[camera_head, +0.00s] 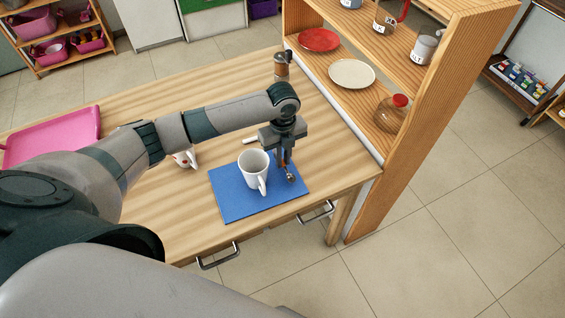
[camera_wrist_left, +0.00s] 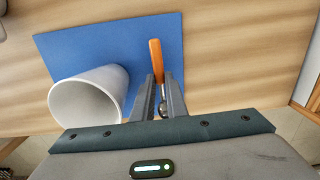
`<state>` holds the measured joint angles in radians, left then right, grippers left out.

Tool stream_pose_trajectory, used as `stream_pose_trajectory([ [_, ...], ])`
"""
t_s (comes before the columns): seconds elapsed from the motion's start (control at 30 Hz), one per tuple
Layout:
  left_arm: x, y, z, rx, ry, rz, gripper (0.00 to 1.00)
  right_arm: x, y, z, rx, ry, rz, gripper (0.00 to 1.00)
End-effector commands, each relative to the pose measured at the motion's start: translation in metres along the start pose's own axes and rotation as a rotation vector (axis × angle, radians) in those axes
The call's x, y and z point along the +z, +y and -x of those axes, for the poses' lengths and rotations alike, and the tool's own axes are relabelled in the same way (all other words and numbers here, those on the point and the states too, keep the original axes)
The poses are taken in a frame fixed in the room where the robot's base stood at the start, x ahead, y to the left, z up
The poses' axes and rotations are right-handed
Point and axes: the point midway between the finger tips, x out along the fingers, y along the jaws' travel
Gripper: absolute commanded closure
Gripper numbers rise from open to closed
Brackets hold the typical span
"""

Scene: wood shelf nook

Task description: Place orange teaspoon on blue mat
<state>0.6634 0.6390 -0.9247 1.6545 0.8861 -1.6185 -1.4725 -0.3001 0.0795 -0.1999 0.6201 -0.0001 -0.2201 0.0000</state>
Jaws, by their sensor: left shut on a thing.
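The blue mat (camera_head: 235,205) lies on the wooden table near its front edge; it also shows in the left wrist view (camera_wrist_left: 100,45). A white mug (camera_head: 252,172) stands on the mat, and in the left wrist view (camera_wrist_left: 85,98) it is just left of my fingers. My left gripper (camera_head: 287,172) points down over the right part of the mat, beside the mug. It is shut on the orange teaspoon (camera_wrist_left: 156,60), whose orange handle sticks out beyond the fingers. I cannot tell whether the spoon touches the mat. My right gripper is not in view.
A wooden shelf (camera_head: 400,140) rises at the table's right edge, holding a red plate (camera_head: 320,40), a cream plate (camera_head: 351,73) and a red-lidded jar (camera_head: 391,112). A pink tray (camera_head: 55,135) lies at the left. A brown-topped container (camera_head: 281,65) stands at the back.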

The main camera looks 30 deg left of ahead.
Motion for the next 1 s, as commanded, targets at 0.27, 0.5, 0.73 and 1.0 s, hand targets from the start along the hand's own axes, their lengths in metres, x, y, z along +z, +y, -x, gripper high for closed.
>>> stream_pose_trajectory([
  [0.27,-0.001,0.001,-0.028,0.002,0.001,0.0,1.0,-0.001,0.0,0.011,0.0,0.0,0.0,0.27],
  [0.5,-0.001,0.001,-0.029,0.001,0.0,-0.001,1.0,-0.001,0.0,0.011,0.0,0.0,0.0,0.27],
  [0.73,-0.001,0.001,-0.032,0.001,0.0,-0.001,0.76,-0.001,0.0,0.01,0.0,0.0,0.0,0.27],
  [1.0,-0.001,0.001,-0.032,0.001,0.0,-0.001,0.69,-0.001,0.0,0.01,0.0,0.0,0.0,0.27],
])
